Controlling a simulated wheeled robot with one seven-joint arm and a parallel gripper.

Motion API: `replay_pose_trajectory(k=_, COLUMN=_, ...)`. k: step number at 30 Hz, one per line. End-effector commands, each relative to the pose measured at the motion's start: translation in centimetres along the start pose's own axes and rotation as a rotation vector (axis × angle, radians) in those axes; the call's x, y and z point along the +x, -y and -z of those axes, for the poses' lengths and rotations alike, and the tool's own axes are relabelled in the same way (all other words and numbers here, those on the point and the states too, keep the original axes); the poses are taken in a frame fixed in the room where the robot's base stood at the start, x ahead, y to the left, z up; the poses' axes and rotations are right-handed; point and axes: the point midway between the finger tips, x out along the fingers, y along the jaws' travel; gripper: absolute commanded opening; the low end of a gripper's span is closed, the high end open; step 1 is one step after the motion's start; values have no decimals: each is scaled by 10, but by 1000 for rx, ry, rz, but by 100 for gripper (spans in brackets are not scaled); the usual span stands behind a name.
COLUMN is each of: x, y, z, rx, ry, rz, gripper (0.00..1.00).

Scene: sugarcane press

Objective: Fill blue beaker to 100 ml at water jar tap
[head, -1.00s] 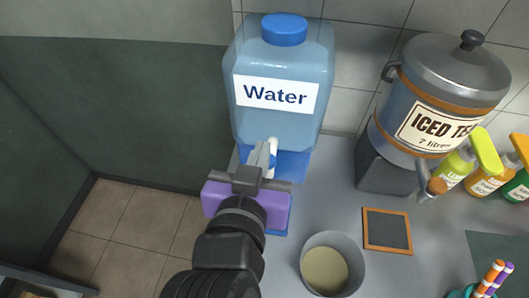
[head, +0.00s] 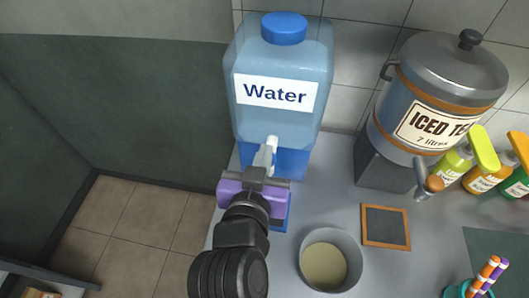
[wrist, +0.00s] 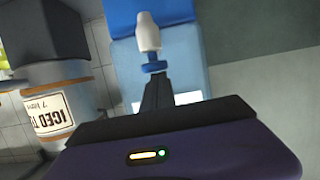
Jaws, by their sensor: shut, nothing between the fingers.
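The water jar (head: 275,110) is a blue translucent tank with a "Water" label and a blue cap, on a blue stand (head: 290,163). Its white tap (head: 271,146) points out over my gripper (head: 262,160). In the wrist view, the white tap (wrist: 148,32) and its blue part (wrist: 155,66) lie just beyond the tips of my gripper (wrist: 157,80). The fingers are together and empty, at or very near the tap; I cannot tell if they touch it. I cannot make out a blue beaker; my gripper and arm hide the area below the tap.
A blue flat edge (head: 285,218) shows beside my purple gripper body. A grey round container (head: 354,260) and a small framed slate (head: 386,227) are on the counter to the right. The iced tea dispenser (head: 430,95) and several bottles stand farther right. Floor lies left.

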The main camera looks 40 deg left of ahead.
Motion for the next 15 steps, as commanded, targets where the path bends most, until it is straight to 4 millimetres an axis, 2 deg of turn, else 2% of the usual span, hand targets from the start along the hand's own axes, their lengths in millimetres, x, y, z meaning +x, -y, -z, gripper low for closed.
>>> replay_pose_trajectory(k=5, x=6, y=0, z=-21, rx=-2, ry=4, rz=-2, gripper=0)
replay_pose_trajectory(k=15, x=7, y=0, z=-27, rx=-3, ry=18, rz=-1, gripper=0)
